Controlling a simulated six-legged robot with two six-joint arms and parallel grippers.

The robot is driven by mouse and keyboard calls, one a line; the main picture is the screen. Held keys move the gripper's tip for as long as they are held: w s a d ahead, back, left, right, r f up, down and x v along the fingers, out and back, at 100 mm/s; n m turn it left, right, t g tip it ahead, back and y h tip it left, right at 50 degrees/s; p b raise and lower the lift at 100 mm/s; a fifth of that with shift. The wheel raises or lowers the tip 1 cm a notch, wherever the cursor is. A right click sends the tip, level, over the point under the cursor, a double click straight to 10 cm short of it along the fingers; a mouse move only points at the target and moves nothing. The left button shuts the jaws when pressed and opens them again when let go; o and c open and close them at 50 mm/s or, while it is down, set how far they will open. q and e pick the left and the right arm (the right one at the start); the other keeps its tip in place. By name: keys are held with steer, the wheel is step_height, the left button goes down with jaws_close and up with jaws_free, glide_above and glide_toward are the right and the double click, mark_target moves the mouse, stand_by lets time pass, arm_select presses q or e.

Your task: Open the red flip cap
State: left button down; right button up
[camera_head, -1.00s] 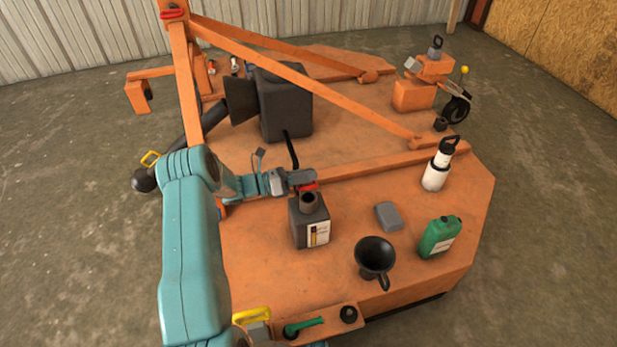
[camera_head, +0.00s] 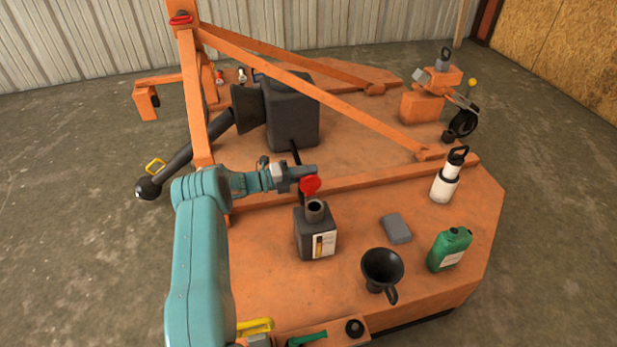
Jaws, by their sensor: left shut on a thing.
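The red flip cap (camera_head: 311,186) stands up on edge just above and behind the open neck (camera_head: 315,208) of a dark grey can (camera_head: 316,236) with a white label. The neck's dark opening shows uncovered. My left gripper (camera_head: 303,174) reaches in from the left and is shut on the red cap at its upper left edge. Whether the cap's hinge still joins it to the can is too small to tell. My right gripper is not in view.
On the orange deck (camera_head: 270,285) stand a black funnel (camera_head: 381,269), a grey block (camera_head: 397,228), a green jug (camera_head: 449,250) and a white bottle (camera_head: 445,184). An orange diagonal beam (camera_head: 330,100) passes behind my gripper, before a large dark tank (camera_head: 292,112).

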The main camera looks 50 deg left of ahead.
arm_select(q)
steer(key=shift+a+f+n+b, duration=0.25)
steer(key=shift+f+n, duration=0.15)
steer(key=shift+n, duration=0.1)
steer(key=shift+a+f+n+b, duration=0.2)
steer(key=shift+f+n, duration=0.15)
steer(key=shift+n, duration=0.15)
steer(key=c, duration=1.2)
jaws_free()
steer(key=shift+f, duration=0.1)
step_height(320, 180, up, 20)
steer(key=p, duration=0.7)
steer(key=shift+r, duration=0.2)
steer(key=shift+w, duration=0.15)
